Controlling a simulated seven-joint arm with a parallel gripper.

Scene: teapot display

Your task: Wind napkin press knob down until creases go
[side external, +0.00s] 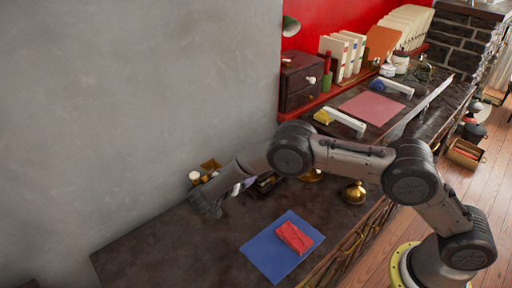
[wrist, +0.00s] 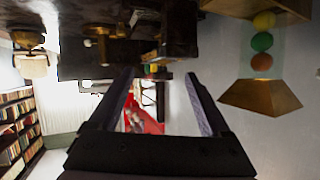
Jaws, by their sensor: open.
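My gripper (side external: 207,204) is at the left end of the dark counter, close to the grey wall. In the wrist view my gripper (wrist: 159,76) has its two dark fingers spread apart with nothing held between them. A folded red cloth (side external: 294,237), perhaps the napkin, lies on a blue mat (side external: 266,258) to the right of the gripper and apart from it. I cannot clearly pick out a napkin press or its knob in either view.
A small brass-coloured item (side external: 210,165) stands by the wall near my gripper. A round brass object (side external: 354,192) is near the counter's front edge. In the wrist view, a stand with coloured balls (wrist: 262,42) is at upper right. The counter's left front is clear.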

